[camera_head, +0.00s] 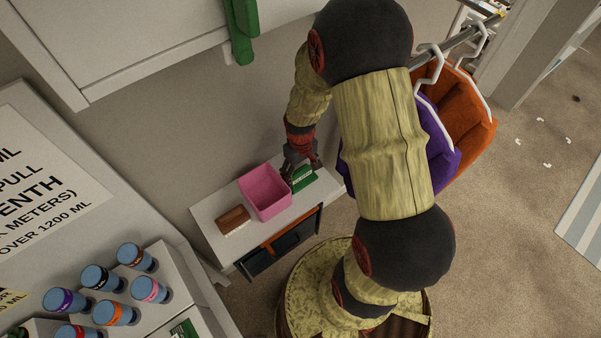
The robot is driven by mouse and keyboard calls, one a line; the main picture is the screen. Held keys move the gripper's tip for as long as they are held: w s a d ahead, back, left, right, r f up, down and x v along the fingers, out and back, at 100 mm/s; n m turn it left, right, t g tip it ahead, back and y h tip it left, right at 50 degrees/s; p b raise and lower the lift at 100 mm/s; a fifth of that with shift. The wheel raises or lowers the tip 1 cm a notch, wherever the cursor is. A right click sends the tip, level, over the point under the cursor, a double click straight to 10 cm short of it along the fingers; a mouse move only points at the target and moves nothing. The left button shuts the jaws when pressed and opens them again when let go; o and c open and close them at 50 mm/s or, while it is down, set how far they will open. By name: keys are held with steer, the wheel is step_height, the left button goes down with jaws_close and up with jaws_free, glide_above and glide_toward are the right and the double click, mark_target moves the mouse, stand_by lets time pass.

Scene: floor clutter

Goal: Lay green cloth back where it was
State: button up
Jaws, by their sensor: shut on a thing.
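My gripper (301,168) reaches down over a low white cabinet, just right of a pink bin. It is shut on a small green item (304,181) with a white marking, which lies at or just above the cabinet top. The fingers hide part of it, and I cannot tell whether it is a cloth or whether it touches the top. A larger green cloth (243,30) hangs over the edge of the upper white cabinet, well away from my gripper.
The pink bin (267,186) and a brown item (234,220) stand on the low white cabinet (207,213). Its drawer front (262,256) is dark. Purple (438,148) and orange (470,110) garments hang on the right. Several blue-capped bottles (96,276) stand at lower left.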

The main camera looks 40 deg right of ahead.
steer(key=o, duration=0.8)
step_height(320, 180, up, 12)
steer(key=r+p, duration=0.1)
steer(key=p, duration=0.1)
step_height(320, 180, up, 14)
steer(key=t, duration=0.3)
glide_above(300, 172)
steer(key=s+a, duration=0.3)
steer(key=a, duration=0.3)
steer(key=s+a+r+t, duration=0.1)
steer(key=s+a+r, duration=0.1)
steer(key=s+r, duration=0.1)
steer(key=s+a+r, duration=0.2)
steer(key=s+r, duration=0.1)
steer(key=r, duration=0.1)
steer(key=s+a+r+t, duration=0.1)
steer(key=s+a+r, duration=0.1)
steer(key=s+r, duration=0.1)
steer(key=shift+s+r+t, duration=0.15)
steer(key=shift+s+t, duration=0.05)
steer(key=shift+t, duration=0.1)
